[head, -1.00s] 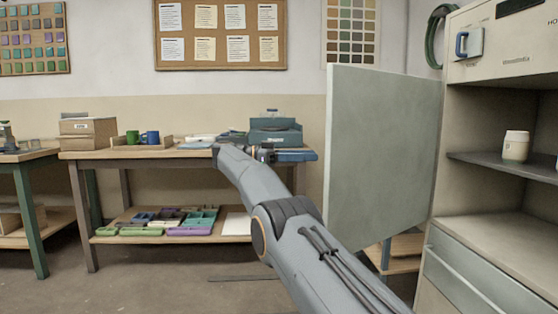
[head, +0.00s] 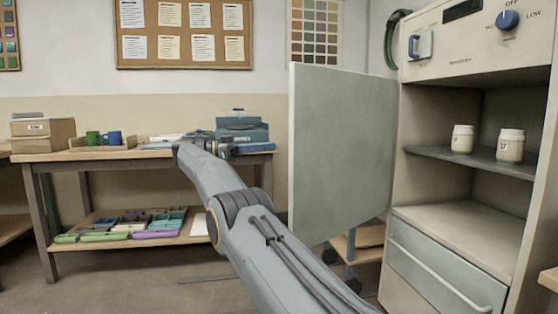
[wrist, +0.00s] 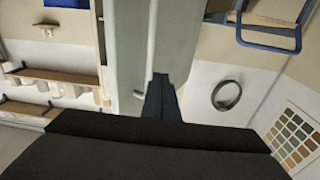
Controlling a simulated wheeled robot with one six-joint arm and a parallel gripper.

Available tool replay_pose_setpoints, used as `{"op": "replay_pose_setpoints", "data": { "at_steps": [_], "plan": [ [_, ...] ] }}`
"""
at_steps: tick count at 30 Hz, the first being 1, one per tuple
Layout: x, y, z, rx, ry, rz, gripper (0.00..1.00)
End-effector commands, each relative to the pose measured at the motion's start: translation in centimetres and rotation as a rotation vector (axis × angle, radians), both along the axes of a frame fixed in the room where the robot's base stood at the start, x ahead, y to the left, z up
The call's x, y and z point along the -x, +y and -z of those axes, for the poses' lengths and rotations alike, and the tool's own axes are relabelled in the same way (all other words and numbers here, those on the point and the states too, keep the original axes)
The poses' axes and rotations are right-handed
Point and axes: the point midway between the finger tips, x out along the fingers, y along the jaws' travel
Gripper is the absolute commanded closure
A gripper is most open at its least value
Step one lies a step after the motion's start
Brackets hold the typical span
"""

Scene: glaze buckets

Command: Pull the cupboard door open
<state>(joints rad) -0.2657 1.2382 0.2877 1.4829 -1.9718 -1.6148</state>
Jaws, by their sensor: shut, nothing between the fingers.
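The cupboard door (head: 343,150), a flat grey-green panel, stands swung wide open to the left of the cupboard (head: 480,180). The cupboard's interior is exposed. In the wrist view the door (wrist: 124,40) shows its face with a long pale bar handle (wrist: 151,45). My gripper (wrist: 160,78) is shut and empty, its dark fingertips in front of the door and close to the handle in the picture. I cannot tell whether they touch the door. In the head view my arm reaches left of the door and its end is small there.
Two pale jars (head: 462,139) (head: 511,146) stand on the cupboard shelf (head: 470,162), above a drawer (head: 440,270) with a bar handle. A workbench (head: 80,157) with trays and boxes stands at the back left. A low wheeled cart (head: 352,245) is partly behind the door. Floor at lower left is clear.

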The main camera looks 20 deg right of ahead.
Motion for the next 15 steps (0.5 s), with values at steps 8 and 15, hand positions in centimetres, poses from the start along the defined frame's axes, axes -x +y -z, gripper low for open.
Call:
{"op": "replay_pose_setpoints", "data": {
  "at_steps": [8,15],
  "plan": [
    [-5.1,-2.4,-10.0,0.402,-0.081,-0.306,1.0],
    [-9.9,-0.5,-13.3,0.612,-0.041,-0.768,1.0]
  ]
}}
